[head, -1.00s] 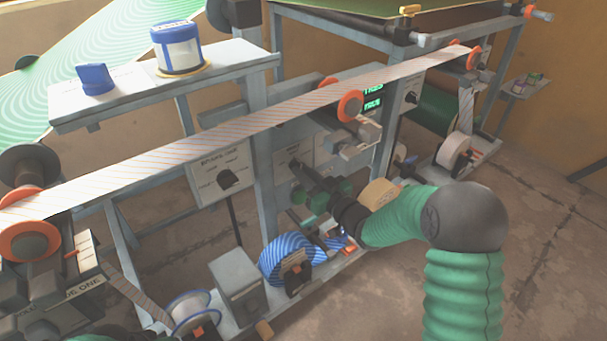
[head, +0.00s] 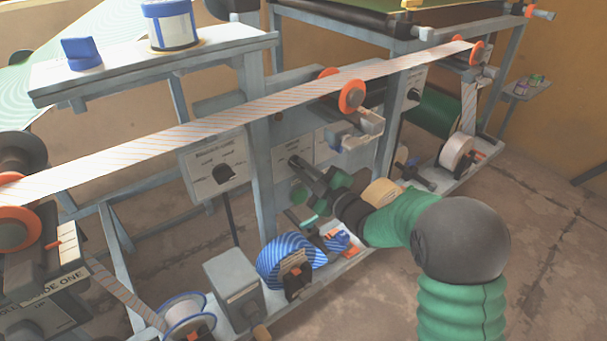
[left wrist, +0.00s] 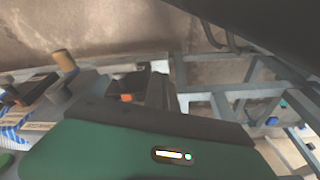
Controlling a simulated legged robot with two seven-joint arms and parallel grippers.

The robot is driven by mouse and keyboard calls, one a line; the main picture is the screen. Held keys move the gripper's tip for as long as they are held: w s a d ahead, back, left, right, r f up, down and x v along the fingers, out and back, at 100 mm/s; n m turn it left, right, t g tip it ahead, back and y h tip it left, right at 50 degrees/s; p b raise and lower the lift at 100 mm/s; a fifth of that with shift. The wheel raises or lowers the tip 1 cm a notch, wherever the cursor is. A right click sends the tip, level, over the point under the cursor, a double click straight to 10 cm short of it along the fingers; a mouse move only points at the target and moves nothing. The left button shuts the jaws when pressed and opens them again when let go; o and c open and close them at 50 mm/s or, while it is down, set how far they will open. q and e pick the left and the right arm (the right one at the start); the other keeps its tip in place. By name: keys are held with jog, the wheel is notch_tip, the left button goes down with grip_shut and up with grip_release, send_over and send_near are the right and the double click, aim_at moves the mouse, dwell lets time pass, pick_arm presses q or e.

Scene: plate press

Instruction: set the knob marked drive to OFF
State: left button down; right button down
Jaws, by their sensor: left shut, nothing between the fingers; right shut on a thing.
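Three dark knobs on pale panels show in the head view: one at the left (head: 222,173), one at the right (head: 413,95), and one in the middle at my right gripper. Their lettering is too small to read, so I cannot tell which is marked drive. My right gripper (head: 296,162) is shut at the middle panel (head: 325,145), on what seems to be its knob. The fingers hide most of that knob and its setting. My left gripper (left wrist: 155,90) shows in the left wrist view, behind its green housing; it is shut and empty, away from the panels.
A printed web (head: 200,128) runs over orange-edged rollers above the panels. A blue striped roll (head: 284,258), a grey box (head: 234,285) and a white spool (head: 184,312) sit on the lower rail.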

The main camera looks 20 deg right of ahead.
jog(key=shift+f+n+b, duration=0.45)
jog(key=shift+n+b, duration=0.05)
jog(key=shift+n, duration=0.5)
jog(key=shift+s, duration=0.1)
jog(key=c, duration=1.5)
grip_release()
jog(key=shift+r, duration=0.1)
jog(key=shift+o, duration=0.2)
jog(key=shift+r, duration=0.1)
jog(key=shift+d+r, duration=0.1)
